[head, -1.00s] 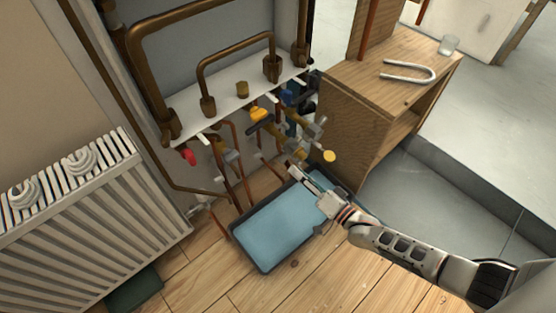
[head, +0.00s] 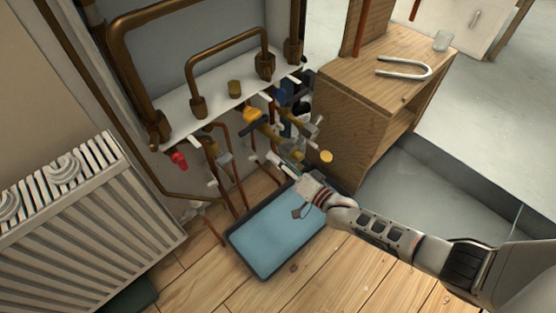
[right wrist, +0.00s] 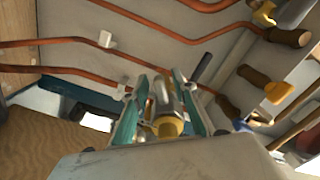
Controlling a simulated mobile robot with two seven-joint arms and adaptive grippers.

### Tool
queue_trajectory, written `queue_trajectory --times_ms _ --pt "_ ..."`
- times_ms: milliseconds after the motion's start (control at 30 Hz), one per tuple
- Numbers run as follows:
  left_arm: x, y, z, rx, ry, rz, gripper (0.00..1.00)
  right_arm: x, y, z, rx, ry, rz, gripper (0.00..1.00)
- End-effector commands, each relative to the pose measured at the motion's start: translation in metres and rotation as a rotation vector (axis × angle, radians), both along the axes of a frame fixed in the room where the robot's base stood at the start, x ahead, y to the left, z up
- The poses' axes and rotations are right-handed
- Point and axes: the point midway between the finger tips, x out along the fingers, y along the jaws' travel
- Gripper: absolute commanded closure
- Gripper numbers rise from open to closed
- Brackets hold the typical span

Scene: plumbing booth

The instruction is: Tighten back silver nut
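My right gripper (head: 274,161) reaches toward the pipework from the lower right in the head view. In the right wrist view its two teal-edged fingers (right wrist: 157,88) are spread apart. A silver fitting (right wrist: 162,98) with a brass-yellow part (right wrist: 168,126) shows between them; contact is not visible. I cannot tell for sure whether this is the back silver nut. In the head view, silver and brass valve fittings (head: 313,133) stand just beyond the gripper, small and crowded. My left gripper is not in view.
A blue tray (head: 275,240) lies on the wood floor below the gripper. A white radiator (head: 85,215) is at left. Copper pipes (right wrist: 70,42) run near the fingers.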

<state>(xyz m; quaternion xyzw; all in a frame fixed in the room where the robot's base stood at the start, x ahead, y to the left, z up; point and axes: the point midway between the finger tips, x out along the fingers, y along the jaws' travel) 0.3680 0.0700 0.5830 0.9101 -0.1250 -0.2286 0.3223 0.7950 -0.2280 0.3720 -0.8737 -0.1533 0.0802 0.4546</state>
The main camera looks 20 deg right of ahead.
Motion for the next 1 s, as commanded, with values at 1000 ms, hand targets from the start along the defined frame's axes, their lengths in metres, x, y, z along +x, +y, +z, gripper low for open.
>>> queue_trajectory --times_ms 1000 --pt "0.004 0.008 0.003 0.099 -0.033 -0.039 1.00 -0.002 0.008 0.019 0.324 0.114 0.002 1.00"
